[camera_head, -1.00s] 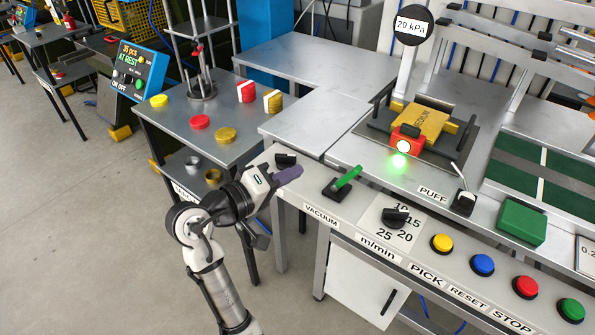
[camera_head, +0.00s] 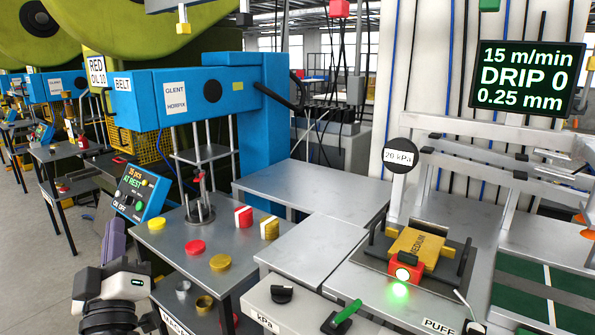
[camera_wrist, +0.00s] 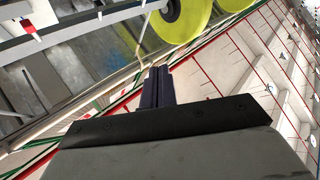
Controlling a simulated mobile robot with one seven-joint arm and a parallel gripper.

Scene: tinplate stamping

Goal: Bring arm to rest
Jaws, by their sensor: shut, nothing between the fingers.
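My gripper (camera_head: 115,240) is at the lower left of the head view, its purple fingers pointing up. The fingers are shut with nothing between them, and they also show in the wrist view (camera_wrist: 158,85). It is left of the small grey table (camera_head: 165,242) and apart from the things on it. The rest of my arm is mostly below the picture.
A red disc (camera_head: 195,247), yellow discs and blocks stand on the small table. The blue press (camera_head: 185,97) rises behind it. A panel with a green lever (camera_head: 345,312) and a yellow MEDIUM block (camera_head: 412,243) are at right. Floor shows at far left.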

